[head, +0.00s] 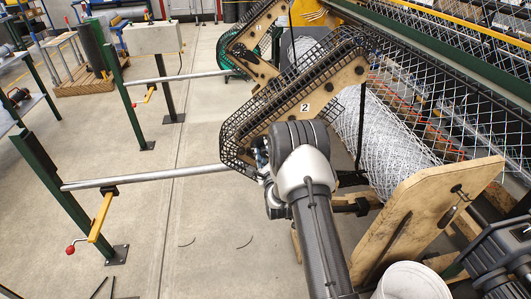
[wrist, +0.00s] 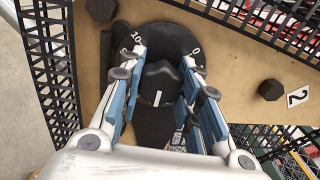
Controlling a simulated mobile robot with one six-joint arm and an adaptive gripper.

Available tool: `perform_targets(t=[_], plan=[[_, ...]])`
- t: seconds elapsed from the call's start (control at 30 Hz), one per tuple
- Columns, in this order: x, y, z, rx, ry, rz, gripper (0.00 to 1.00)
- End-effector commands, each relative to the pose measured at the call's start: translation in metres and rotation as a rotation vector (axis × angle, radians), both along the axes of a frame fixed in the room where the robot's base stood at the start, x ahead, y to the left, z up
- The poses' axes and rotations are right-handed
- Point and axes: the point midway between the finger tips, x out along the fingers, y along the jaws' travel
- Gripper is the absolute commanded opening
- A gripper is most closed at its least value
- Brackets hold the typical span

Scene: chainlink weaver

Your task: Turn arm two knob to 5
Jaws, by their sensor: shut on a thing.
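The arm two knob (wrist: 160,80) is black with a short white line on it, seen in the wrist view. It sits on a round black dial (wrist: 170,33) with a white 10 at upper left and a 0 at upper right; the other marks are hidden. My gripper (wrist: 164,60) has its blue-padded fingers on both sides of the knob, shut on it. The line runs nearly upright in the picture; its reading cannot be told. In the head view, my gripper (head: 262,160) is at the lower end of the wooden arm marked 2 (head: 322,95), and my wrist hides the knob.
Black mesh guards (wrist: 60,85) border the arm plate, with black bolt heads (wrist: 271,90) on it. In the head view a wire mesh roll (head: 390,150) and a wooden panel (head: 420,220) stand at right. A horizontal pipe (head: 150,177) extends left over open floor.

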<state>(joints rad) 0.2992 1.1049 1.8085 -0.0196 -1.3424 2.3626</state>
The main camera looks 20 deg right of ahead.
Motion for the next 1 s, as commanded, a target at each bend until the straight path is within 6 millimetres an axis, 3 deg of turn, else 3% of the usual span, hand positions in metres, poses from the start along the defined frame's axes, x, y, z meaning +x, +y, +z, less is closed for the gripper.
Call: perform_targets(t=[0.17,0.2,0.5,0.83,1.0], plan=[[0.0,0.0,0.0,-0.001,0.0,0.001,0.07],[0.0,0.0,0.0,-0.001,0.0,0.001,0.33],[0.0,0.0,0.0,-0.002,0.001,0.0,0.52],[-0.002,0.001,0.0,-0.002,0.001,0.0,0.52],[-0.02,0.006,0.0,-0.002,0.002,0.0,0.52]])
